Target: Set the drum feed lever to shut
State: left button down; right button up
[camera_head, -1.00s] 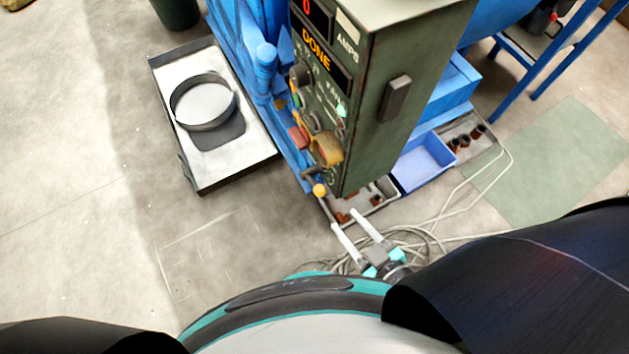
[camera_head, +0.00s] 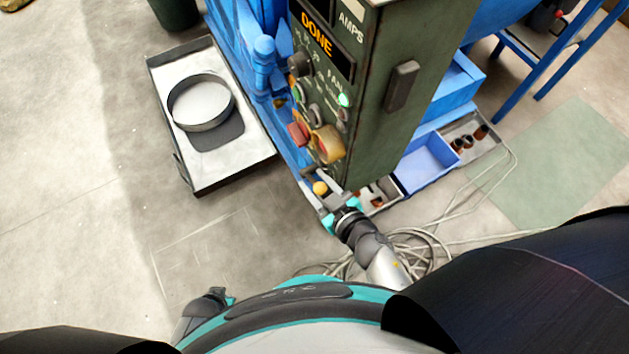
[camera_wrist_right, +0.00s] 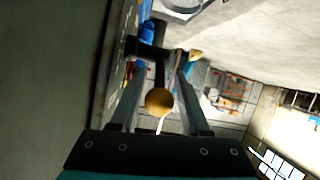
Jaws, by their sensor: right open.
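The drum feed lever, a dark arm with a yellow ball knob (camera_head: 320,188), sticks out low on the front of the green control box (camera_head: 405,110). In the right wrist view the ball (camera_wrist_right: 159,102) and its dark stem show between the fingers. My right gripper (camera_head: 314,182) is open, with one finger on each side of the lever and gaps still visible. It also shows in the right wrist view (camera_wrist_right: 160,72). My left gripper (camera_head: 218,296) shows small at the bottom left, far from the lever; its jaws are unclear.
Above the lever are a yellow knob (camera_head: 327,144), a red button (camera_head: 299,134) and a "DONE" display (camera_head: 317,37). A grey tray (camera_head: 234,172) with a round sieve (camera_head: 201,102) lies left. A blue bin (camera_head: 427,163) and loose cables (camera_head: 425,246) lie right.

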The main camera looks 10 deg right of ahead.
jog(key=shift+w+a+f, duration=0.1)
jog(key=shift+w+a, duration=0.05)
jog(key=shift+w, duration=0.1)
grip_shut()
dwell(0.3)
dwell(1.0)
